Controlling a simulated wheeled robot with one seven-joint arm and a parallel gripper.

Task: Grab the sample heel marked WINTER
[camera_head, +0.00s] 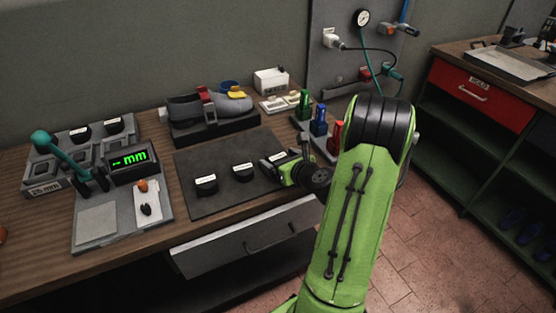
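Two black heels with white labels, a left one (206,186) and a middle one (243,173), sit apart on a dark mat (225,199) on the workbench. A third white label (279,157) shows at the mat's right side, right at my gripper (277,168); the heel under it is mostly hidden. The label words are too small to read, so I cannot tell which heel is WINTER. My green arm reaches in from the right, with its gripper low over the mat's right side. Its fingers are too small and covered to tell whether they are open or shut on that heel.
A gauge reading "mm" (130,158) and a rack (60,165) with labelled black pieces stand left. A grey shoe (208,108) on a dark stand is behind the mat. Coloured bottles (319,122) stand close behind my wrist. A drawer (245,240) is below the bench front.

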